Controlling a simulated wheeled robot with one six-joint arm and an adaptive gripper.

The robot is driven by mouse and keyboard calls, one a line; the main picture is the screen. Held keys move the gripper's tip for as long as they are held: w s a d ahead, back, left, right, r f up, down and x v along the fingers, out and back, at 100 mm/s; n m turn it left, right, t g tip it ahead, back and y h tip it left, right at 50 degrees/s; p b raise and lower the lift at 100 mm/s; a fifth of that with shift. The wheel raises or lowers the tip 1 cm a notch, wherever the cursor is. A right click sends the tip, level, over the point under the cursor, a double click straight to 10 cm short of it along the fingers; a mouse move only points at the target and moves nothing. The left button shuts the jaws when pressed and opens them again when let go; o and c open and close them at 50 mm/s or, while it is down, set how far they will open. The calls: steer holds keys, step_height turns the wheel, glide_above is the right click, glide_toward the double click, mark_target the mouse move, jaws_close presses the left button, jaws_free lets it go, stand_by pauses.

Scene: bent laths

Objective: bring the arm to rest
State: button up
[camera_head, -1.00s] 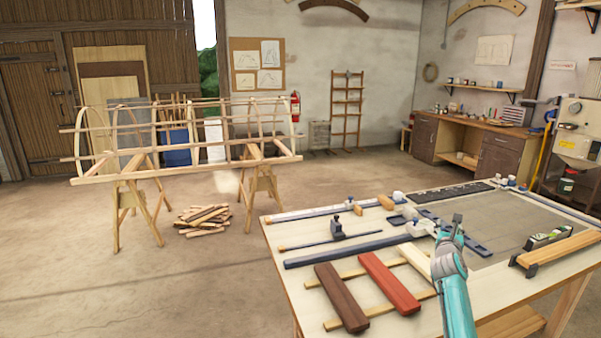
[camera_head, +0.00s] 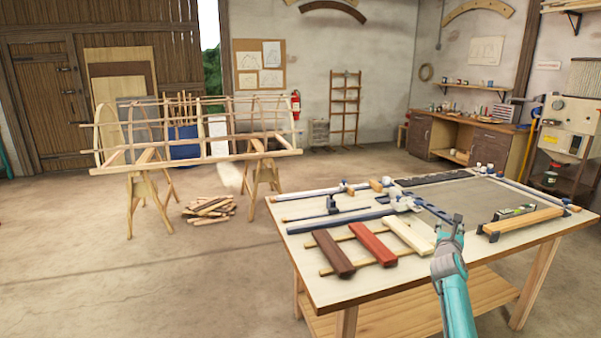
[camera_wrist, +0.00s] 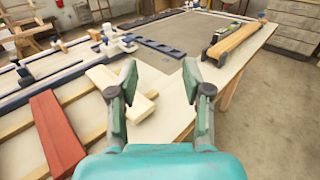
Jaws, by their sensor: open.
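My gripper (camera_wrist: 157,90) is open and empty in the wrist view, with a clear gap between its two fingers. In the head view my gripper (camera_head: 452,226) shows small at the top of my teal arm, in front of the workbench (camera_head: 365,290). Behind the fingers in the wrist view are the bench top and a pale wooden lath (camera_wrist: 140,107). The left finger covers part of that lath. Whether the gripper is clear of the bench top in height is hard to tell, but no finger visibly touches anything.
A dark brown lath (camera_head: 333,253) and a red lath (camera_head: 373,243) lie across two thin strips on the bench. Clamps (camera_head: 333,206) and an orange-brown beam (camera_head: 523,220) lie there too. A lath frame on trestles (camera_head: 200,150) stands at left.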

steer(key=s+a+f+n, duration=0.4)
steer(key=s+f, duration=0.5)
steer(key=f, duration=0.1)
steer(key=s+a+f+n, duration=0.4)
steer(key=s+f, duration=0.4)
steer(key=f, duration=0.2)
steer(key=s+a+f+n+y, duration=0.1)
steer(key=s+a+f+n, duration=0.2)
steer(key=s, duration=0.4)
steer(key=s+a+f+n, duration=0.3)
steer(key=s+n, duration=0.1)
steer(key=s, duration=0.4)
steer(key=s+a+f+n+y, duration=0.1)
steer(key=s+a+f+n, duration=0.2)
steer(key=s, duration=0.4)
steer(key=s+a+r+n+y, duration=0.1)
steer(key=s+a+n, duration=0.25)
steer(key=s, duration=0.45)
steer(key=s+a+r+n+y, duration=0.1)
steer(key=s+a+n, duration=0.1)
steer(key=s+n, duration=0.45)
steer(key=s+a+n+y, duration=0.1)
steer(key=s+a+n, duration=0.1)
steer(key=s, duration=0.8)
steer(key=s+a+r+n+g+y, duration=0.1)
steer(key=s+a+r+n+y, duration=0.2)
steer(key=s+r+n, duration=0.8)
steer(key=s+a+r, duration=0.1)
steer(key=s, duration=0.4)
steer(key=shift+a, duration=0.25)
